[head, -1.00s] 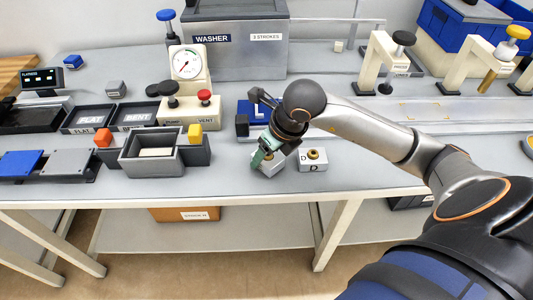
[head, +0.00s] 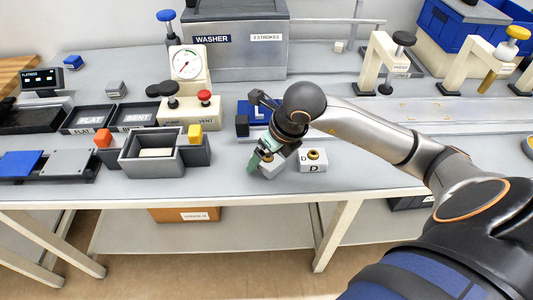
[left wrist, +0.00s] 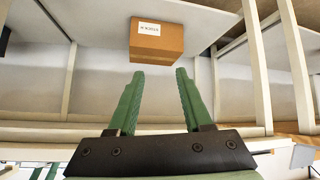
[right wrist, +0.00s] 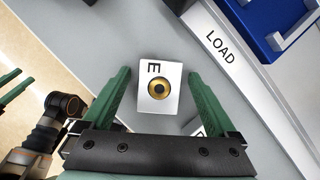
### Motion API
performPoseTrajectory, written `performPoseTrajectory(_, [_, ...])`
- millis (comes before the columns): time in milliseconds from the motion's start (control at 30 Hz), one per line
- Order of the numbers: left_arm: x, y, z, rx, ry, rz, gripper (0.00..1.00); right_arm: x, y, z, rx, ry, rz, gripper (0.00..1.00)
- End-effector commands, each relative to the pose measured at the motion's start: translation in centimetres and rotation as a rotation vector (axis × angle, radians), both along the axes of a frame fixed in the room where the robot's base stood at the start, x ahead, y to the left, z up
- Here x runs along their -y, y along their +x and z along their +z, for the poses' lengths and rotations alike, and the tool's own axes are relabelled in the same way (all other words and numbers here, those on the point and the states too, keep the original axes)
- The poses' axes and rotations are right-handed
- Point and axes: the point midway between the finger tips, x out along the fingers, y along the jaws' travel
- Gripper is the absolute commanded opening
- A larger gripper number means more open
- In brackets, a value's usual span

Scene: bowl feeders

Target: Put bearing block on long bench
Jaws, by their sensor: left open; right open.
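A white bearing block marked E (right wrist: 152,106) with a brass-coloured ring sits on the long bench (head: 240,182), near its front edge. My right gripper (right wrist: 158,74) is open, with one finger on each side of this block in the right wrist view; I cannot tell whether they touch it. In the head view the gripper partly hides block E (head: 272,170). A second white block marked D (head: 313,161) stands just to its right. My left gripper (left wrist: 154,75) is open and empty, below bench height in the left wrist view.
A blue fixture (head: 254,112) and a strip marked LOAD (right wrist: 222,47) lie behind the blocks. A grey bin (head: 150,165) stands to the left. A cardboard box (left wrist: 157,42) sits on the lower shelf. The bench front right of block D is clear.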

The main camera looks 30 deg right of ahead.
Motion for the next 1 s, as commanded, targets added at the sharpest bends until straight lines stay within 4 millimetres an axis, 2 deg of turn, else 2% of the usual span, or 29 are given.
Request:
performPoseTrajectory(167, [0.0, 0.4, 0.8, 0.009, 0.0, 0.0, 0.5, 0.2, -0.8, 2.5, 0.004, -0.001, 0.0, 0.93])
performPoseTrajectory(400, [0.0, 0.7, 1.5, 0.019, -0.002, 0.001, 0.5, 0.7, -2.8, 7.5, 0.006, -0.001, 0.0, 0.93])
performPoseTrajectory(600, [-0.2, 0.7, 1.6, 0.021, 0.001, 0.004, 0.5, 0.9, -4.0, 10.3, 0.003, 0.0, 0.0, 0.93])
performPoseTrajectory(767, [-0.4, 0.1, 1.1, 0.004, 0.006, 0.008, 0.5, 1.0, -4.4, 11.2, 0.001, -0.001, 0.0, 0.93])
performPoseTrajectory(1000, [-0.5, -0.5, 0.7, -0.01, 0.008, 0.008, 0.5, 1.0, -4.5, 11.2, 0.0, 0.0, 0.0, 0.93])
